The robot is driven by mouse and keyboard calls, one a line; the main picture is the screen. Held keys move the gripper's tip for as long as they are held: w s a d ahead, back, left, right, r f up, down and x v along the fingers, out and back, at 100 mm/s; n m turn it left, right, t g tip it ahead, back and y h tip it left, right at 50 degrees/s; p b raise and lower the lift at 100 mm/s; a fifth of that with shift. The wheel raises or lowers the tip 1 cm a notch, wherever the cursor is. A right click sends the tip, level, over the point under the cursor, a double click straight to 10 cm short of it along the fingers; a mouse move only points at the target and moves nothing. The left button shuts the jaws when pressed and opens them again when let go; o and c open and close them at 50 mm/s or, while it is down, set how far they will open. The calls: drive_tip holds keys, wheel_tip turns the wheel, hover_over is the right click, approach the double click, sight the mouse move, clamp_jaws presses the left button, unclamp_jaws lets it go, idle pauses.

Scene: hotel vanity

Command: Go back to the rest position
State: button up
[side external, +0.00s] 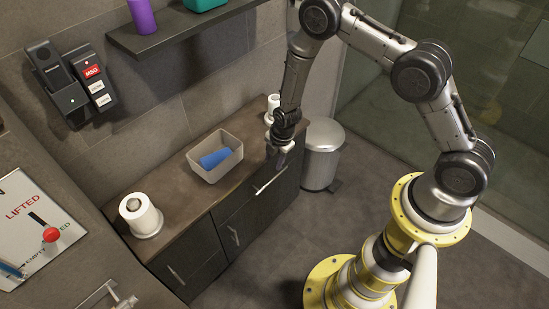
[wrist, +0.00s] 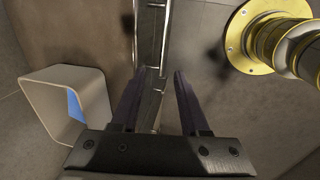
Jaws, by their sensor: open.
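My gripper (side external: 281,158) hangs at the front edge of the wooden vanity top (side external: 176,196), near its right end. In the wrist view its two fingers (wrist: 163,85) are spread apart with nothing between them. A drawer front with a metal bar handle (wrist: 150,40) lies beyond the fingers. The open-topped beige bin (side external: 226,166) stands on the vanity to the left of my gripper, apart from it. A blue object (side external: 214,158) lies inside the bin; it also shows in part in the wrist view (wrist: 75,104).
A toilet paper roll on a holder (side external: 142,217) stands at the vanity's left end. A white item (side external: 272,106) stands behind my gripper. A metal trash can (side external: 322,155) is on the floor to the right. A wall shelf (side external: 180,28) hangs above. Floor in front is clear.

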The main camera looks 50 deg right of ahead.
drive_tip(key=shift+s+r, duration=0.1)
drive_tip(key=shift+r, duration=0.2)
